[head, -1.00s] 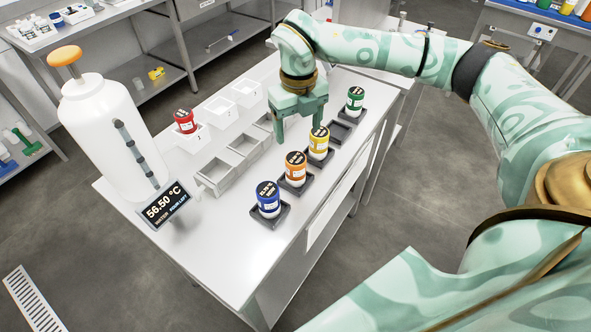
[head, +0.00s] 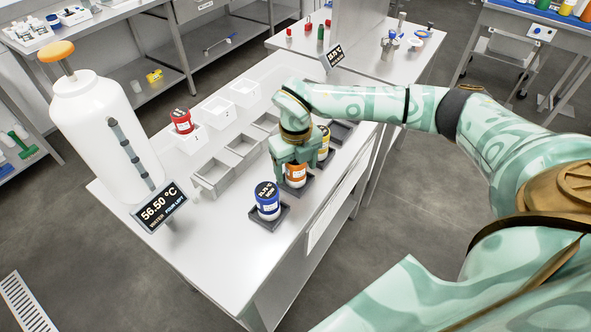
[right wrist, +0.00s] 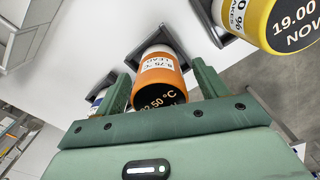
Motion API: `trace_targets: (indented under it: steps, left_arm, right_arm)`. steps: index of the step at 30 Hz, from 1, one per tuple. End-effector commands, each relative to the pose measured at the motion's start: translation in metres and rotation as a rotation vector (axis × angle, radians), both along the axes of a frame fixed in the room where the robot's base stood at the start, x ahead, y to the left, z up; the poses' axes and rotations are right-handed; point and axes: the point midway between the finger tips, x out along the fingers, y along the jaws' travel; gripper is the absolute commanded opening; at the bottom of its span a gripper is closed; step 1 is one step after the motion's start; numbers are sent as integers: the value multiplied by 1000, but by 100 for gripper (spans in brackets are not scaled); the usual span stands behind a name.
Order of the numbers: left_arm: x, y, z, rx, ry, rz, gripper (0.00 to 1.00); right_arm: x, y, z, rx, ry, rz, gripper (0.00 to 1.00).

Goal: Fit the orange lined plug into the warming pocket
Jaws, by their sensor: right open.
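The orange lined plug (head: 296,181) stands upright in a small dark tray on the bench, with a white label and black top. My right gripper (head: 294,170) is open above and around it. In the right wrist view, the orange plug (right wrist: 160,76) shows between the two green fingers, with gaps on both sides. Three empty grey pockets (head: 213,178) form a row left of the plugs. Behind them is a row of white numbered pockets (head: 218,116), one holding a red plug (head: 182,121). I cannot tell which pocket is the warming one. My left gripper is out of view.
A blue plug (head: 267,201) stands close in front of the orange one, and a yellow plug (head: 324,144) close behind. A white tank (head: 105,140) and a display reading 56.50 °C (head: 159,205) stand at the bench's left. The front bench top is clear.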

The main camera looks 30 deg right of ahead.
Motion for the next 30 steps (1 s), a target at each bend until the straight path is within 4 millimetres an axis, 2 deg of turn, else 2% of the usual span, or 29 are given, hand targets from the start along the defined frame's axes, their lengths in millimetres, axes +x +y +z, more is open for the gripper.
trace_targets:
  steps: [1,7,15,20,24,26,30]
  left_arm:
    - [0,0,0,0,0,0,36]
    - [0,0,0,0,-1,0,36]
    - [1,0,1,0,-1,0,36]
    - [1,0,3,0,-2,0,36]
    - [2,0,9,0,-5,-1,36]
    - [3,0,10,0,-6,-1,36]
    - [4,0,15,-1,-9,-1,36]
  right_arm:
    - [0,0,1,0,0,0,72]
    - [0,0,1,0,0,0,18]
    - [0,0,2,0,-1,0,18]
    - [1,0,12,1,-4,1,18]
    - [1,0,36,2,-6,2,18]
    - [4,11,47,4,-6,4,18]
    - [12,40,83,2,-8,6,18]
